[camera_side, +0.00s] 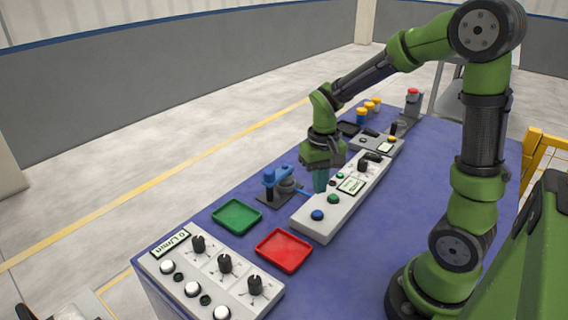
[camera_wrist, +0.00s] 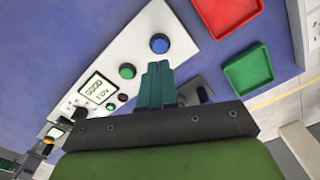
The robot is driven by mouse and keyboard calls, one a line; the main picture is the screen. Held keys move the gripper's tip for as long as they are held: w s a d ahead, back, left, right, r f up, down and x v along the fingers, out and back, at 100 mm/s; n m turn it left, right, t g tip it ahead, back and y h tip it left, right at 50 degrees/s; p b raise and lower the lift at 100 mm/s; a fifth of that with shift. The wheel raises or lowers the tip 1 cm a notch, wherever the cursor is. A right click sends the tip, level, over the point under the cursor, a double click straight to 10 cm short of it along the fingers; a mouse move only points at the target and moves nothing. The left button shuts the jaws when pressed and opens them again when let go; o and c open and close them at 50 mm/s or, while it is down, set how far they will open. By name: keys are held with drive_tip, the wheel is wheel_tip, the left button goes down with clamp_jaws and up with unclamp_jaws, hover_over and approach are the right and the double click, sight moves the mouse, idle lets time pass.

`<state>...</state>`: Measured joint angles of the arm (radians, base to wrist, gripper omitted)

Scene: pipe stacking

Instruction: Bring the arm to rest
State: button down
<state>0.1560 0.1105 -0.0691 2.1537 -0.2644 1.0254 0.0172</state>
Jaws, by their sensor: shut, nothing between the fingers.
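My gripper (camera_side: 320,181) hangs fingers down over the far-left edge of the middle control box (camera_side: 318,222) in the side view. Its teal fingers are shut together with nothing between them. In the wrist view the fingers (camera_wrist: 158,68) point toward the box's edge, near a blue button (camera_wrist: 159,43) and a green button (camera_wrist: 127,71). Whether the fingertips touch the box, I cannot tell.
A blue valve-like fixture (camera_side: 270,180) stands just left of my gripper. A green tray (camera_side: 237,217) and a red tray (camera_side: 284,251) lie empty in front. A larger control panel (camera_side: 210,275) is at the near end. Yellow-topped items (camera_side: 369,107) stand at the back.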

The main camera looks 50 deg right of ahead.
drive_tip(key=shift+s+a+f, duration=0.1)
drive_tip(key=shift+a+f, duration=0.05)
drive_tip(key=s+a+r+n+t+y, duration=0.2)
drive_tip(key=s+a+r+t, duration=0.5)
drive_tip(key=a+r, duration=0.3)
wheel_tip(320, 180, up, 3)
drive_tip(key=shift+r, duration=0.2)
drive_tip(key=c, duration=1.8)
unclamp_jaws()
drive_tip(key=shift+s, duration=0.1)
